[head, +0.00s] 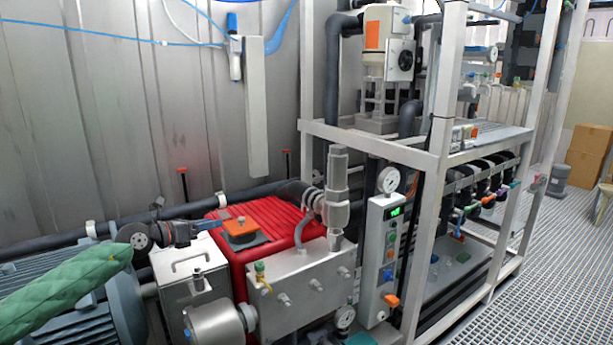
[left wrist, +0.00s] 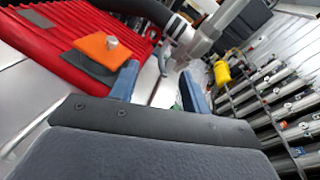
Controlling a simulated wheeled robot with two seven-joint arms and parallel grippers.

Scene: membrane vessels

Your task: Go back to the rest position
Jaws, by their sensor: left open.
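My left arm, in a green quilted sleeve, comes in from the left in the head view. Its gripper (head: 208,225) is over the near left edge of the red ribbed machine (head: 272,214), close to an orange plate with a small knob (head: 240,227). In the left wrist view the two blue fingers of my left gripper (left wrist: 160,88) stand apart with nothing held between them. The orange plate (left wrist: 97,50) lies just left of the fingers there, on the red ribbed surface (left wrist: 60,30). My right gripper is not seen.
A grey ribbed motor (head: 75,305) lies below my left arm. A metal box with fittings (head: 300,285), a control panel (head: 380,255) and a grey frame rack (head: 432,190) stand to the right. A dark pipe (head: 70,238) runs behind. The grating floor (head: 560,265) is clear at far right.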

